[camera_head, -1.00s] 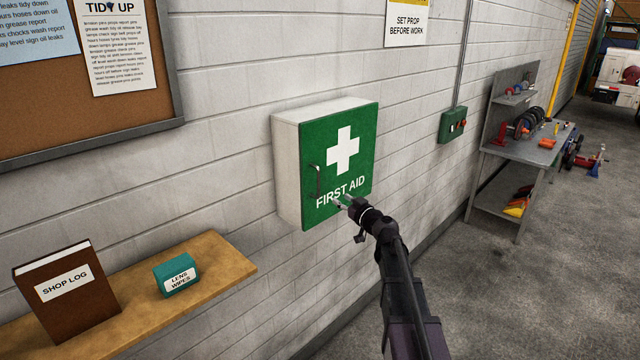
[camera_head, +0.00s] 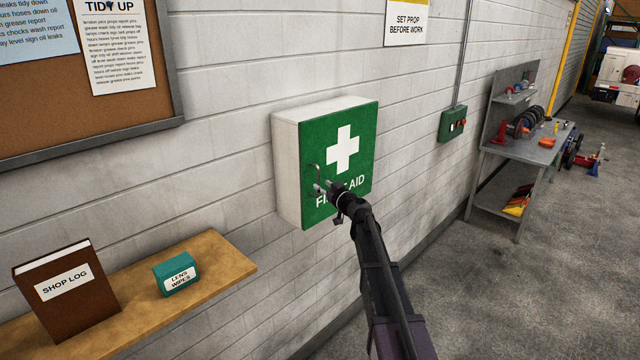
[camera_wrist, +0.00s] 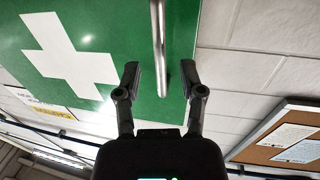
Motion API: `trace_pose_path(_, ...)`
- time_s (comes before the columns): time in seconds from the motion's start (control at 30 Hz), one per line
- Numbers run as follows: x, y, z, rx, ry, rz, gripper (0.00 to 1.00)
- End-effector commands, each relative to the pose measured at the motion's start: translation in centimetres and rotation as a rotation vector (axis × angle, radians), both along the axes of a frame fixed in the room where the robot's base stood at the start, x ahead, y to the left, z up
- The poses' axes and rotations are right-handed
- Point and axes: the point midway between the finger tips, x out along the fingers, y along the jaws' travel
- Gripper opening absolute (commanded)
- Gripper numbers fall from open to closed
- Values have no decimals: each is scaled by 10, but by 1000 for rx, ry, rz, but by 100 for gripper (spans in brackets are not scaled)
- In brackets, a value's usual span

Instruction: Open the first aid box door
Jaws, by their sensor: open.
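The first aid box (camera_head: 288,165) is a white cabinet on the wall with a green door (camera_head: 360,130) bearing a white cross. The door is shut. My gripper (camera_head: 324,188) is at the handle's lower part, partly covering the lettering. In the wrist view my gripper (camera_wrist: 161,78) is open, one finger on each side of the bar's end. I cannot tell whether a finger touches it.
A wooden shelf (camera_head: 225,262) at lower left holds a brown shop log (camera_head: 70,290) and a teal lens wipes box (camera_head: 175,274). A cork board (camera_head: 60,120) hangs above. A green switch box (camera_head: 452,125) and a grey workbench (camera_head: 530,145) are to the right. The floor in front is clear.

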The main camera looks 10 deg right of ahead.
Motion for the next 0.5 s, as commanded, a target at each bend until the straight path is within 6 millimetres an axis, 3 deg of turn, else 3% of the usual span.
trace_pose_path(0.2, 23, 9, 0, 0, 0, 0, 51)
trace_pose_path(0.5, 29, 13, 0, 0, 0, -1, 51)
